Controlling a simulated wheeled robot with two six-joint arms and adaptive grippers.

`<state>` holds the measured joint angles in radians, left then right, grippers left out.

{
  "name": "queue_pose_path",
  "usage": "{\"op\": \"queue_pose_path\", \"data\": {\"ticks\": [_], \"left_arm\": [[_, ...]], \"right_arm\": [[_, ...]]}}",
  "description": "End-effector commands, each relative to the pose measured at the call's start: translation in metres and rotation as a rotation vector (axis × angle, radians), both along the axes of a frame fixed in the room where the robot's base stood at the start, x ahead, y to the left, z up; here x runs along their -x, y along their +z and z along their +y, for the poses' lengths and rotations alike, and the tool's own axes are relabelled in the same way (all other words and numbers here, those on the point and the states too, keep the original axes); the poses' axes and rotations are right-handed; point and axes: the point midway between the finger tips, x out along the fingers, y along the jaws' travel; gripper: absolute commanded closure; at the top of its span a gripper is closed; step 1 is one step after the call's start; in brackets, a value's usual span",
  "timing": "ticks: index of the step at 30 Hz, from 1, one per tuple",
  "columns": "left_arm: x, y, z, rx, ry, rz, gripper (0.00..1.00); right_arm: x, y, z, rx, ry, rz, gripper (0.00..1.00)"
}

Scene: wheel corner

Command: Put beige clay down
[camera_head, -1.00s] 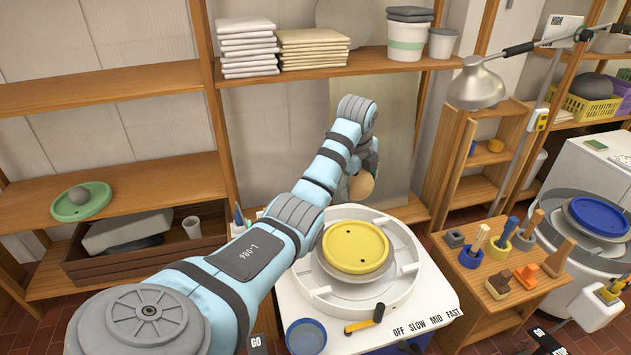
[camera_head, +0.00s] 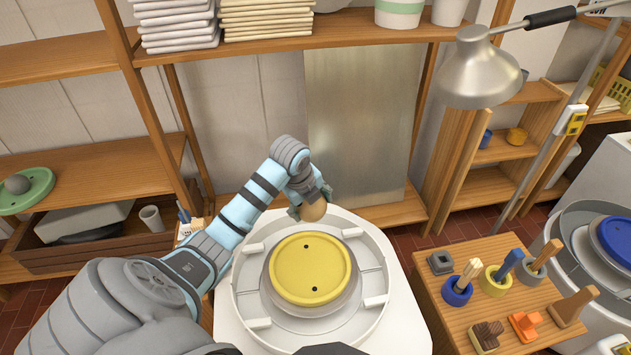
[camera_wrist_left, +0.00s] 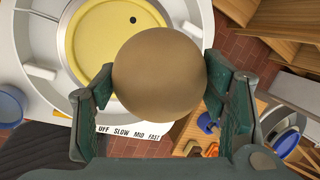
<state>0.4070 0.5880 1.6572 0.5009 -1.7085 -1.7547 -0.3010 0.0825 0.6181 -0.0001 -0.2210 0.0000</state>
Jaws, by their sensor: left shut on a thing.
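The beige clay (camera_head: 314,211) is a round ball held in my left gripper (camera_head: 309,203), just behind the far edge of the yellow disc. It also fills the middle of the left wrist view (camera_wrist_left: 159,73), between the two dark fingers of the left gripper (camera_wrist_left: 160,105). The yellow disc (camera_head: 310,268) with small dark holes sits on the pottery wheel, inside its pale round basin (camera_head: 250,290). The disc also shows in the left wrist view (camera_wrist_left: 88,40), bare where visible. My right gripper is not in view.
A wooden side table (camera_head: 432,285) with tools in small pots stands right of the wheel. A metal lamp (camera_head: 480,70) hangs at the upper right. A green disc (camera_head: 30,192) with a grey ball lies on the left shelf.

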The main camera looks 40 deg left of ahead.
Motion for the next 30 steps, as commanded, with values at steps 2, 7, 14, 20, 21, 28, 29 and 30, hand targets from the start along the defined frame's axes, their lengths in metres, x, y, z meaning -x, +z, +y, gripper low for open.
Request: {"op": "queue_pose_path", "data": {"ticks": [2,7,14,20,21,28,29,30], "left_arm": [[0.009,-0.020,-0.003,0.002,-0.024,0.007,0.83],[0.008,-0.057,-0.009,0.011,-0.041,0.018,0.83],[0.006,-0.145,-0.011,0.010,-0.045,0.021,0.83],[0.007,-0.186,-0.010,0.007,-0.045,0.019,0.83],[0.007,-0.191,-0.010,0.008,-0.045,0.020,0.83],[0.007,-0.229,-0.010,0.008,-0.045,0.019,0.83],[0.007,-0.230,-0.010,0.008,-0.047,0.018,0.83],[0.007,-0.230,-0.010,0.007,-0.046,0.018,0.90]], "right_arm": [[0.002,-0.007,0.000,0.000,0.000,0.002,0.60],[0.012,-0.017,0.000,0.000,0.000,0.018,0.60],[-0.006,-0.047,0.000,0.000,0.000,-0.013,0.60],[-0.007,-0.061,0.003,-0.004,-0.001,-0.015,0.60],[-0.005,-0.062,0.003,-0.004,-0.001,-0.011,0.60],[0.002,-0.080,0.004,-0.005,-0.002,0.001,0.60],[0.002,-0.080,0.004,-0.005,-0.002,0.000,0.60],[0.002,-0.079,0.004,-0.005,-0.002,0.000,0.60]]}}
